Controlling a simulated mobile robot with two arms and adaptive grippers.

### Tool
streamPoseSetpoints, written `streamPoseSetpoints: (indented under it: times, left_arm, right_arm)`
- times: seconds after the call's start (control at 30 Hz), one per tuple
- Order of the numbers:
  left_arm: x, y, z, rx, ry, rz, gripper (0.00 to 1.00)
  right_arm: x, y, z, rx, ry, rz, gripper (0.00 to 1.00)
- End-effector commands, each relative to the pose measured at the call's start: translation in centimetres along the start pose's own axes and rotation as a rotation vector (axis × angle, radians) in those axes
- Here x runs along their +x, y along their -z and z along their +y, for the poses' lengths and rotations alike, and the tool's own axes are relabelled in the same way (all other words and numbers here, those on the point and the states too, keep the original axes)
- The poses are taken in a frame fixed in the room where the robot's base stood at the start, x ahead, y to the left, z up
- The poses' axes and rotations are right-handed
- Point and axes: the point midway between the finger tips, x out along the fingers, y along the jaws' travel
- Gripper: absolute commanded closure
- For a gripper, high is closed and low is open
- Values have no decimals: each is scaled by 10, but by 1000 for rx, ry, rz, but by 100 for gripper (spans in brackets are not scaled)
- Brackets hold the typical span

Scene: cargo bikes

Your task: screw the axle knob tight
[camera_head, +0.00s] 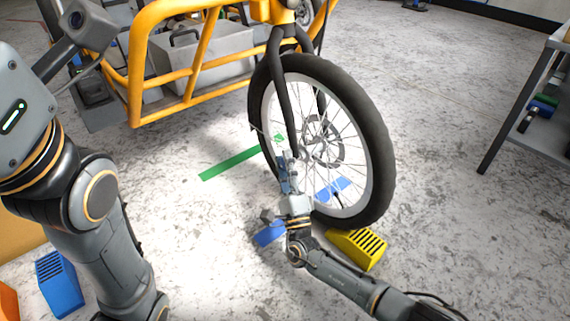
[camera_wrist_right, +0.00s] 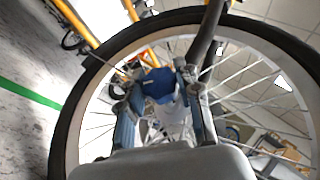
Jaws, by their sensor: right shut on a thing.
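The front wheel (camera_head: 372,130) of the cargo bike stands upright on the floor, with its fork (camera_head: 280,85) running down to the hub. My right gripper (camera_head: 287,160) is at the hub on the near side of the wheel. In the right wrist view the blue axle knob (camera_wrist_right: 158,85) sits between the two fingers of the right gripper (camera_wrist_right: 160,92), which is shut on it. The knob is hidden behind the gripper in the head view. My left arm fills the left side of the head view; its gripper is not visible.
A yellow chock (camera_head: 357,248) lies by the tyre's bottom right, and a blue chock (camera_head: 60,284) lies at lower left. The yellow frame (camera_head: 140,60) holds a grey box (camera_head: 210,55). A grey shelf (camera_head: 530,105) stands at right. Floor between wheel and shelf is clear.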

Motion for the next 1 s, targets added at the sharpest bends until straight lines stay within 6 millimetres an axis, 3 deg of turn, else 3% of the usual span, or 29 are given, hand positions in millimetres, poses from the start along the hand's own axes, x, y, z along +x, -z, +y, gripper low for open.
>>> streamPoseSetpoints:
  times: [0.27, 0.3, 0.4, 0.77, 1.0]
  left_arm:
    - [0, 0, 0, 0, 0, -1, 60]
    - [0, 0, 0, 0, 0, -1, 60]
    - [0, -1, 0, 0, 0, -1, 60]
    - [-1, -2, 0, 1, 0, -6, 60]
    - [-1, -1, 0, 0, -1, -4, 60]
  right_arm:
    - [0, 1, 0, 1, -2, 2, 98]
    - [0, 1, 0, 1, -2, 2, 62]
    - [0, 1, 0, 1, -2, 2, 42]
    - [-3, 0, 1, 0, -2, 1, 42]
    - [-42, 1, 2, 0, -6, 2, 42]
